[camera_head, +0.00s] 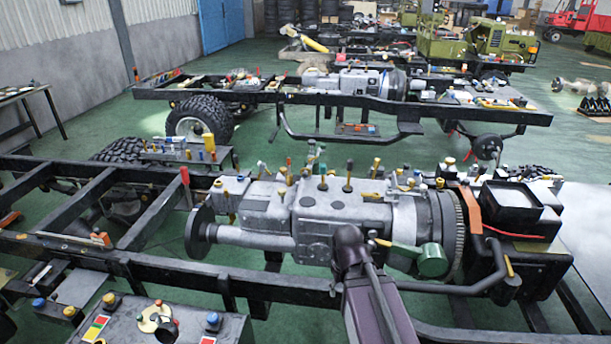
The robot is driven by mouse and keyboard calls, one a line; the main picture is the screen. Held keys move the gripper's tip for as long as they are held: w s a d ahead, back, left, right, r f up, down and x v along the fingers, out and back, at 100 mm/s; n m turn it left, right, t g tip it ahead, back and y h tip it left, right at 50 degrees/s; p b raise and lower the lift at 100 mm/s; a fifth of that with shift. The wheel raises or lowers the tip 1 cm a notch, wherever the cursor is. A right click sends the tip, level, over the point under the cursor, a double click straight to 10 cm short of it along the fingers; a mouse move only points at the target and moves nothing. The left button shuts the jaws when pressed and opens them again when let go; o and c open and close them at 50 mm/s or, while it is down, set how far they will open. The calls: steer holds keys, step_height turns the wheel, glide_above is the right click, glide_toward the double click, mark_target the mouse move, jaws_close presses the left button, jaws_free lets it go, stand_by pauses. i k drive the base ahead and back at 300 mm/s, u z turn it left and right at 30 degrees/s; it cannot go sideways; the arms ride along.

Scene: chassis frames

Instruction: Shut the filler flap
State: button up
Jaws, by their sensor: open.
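No part stands out clearly as the filler flap. A cream round part (149,323) with a dark opening sits on top of a dark box (113,328) at the lower left; I cannot tell whether it is the filler or its flap. A dark arm link (368,308), likely mine, rises from the bottom edge in front of the grey gearbox (334,212). Its upper end covers part of the chassis rail and the gearbox's lower side. I cannot make out my gripper's fingers.
The near chassis rail (185,280) crosses the whole view. A green cylinder (430,261) and a black box (508,209) with an open-looking top stand at the right. Several small coloured knobs and tools lie about.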

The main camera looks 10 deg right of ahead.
mark_target(304, 172)
steer(key=z, duration=0.25)
steer(key=i, duration=0.95)
steer(key=u, duration=0.35)
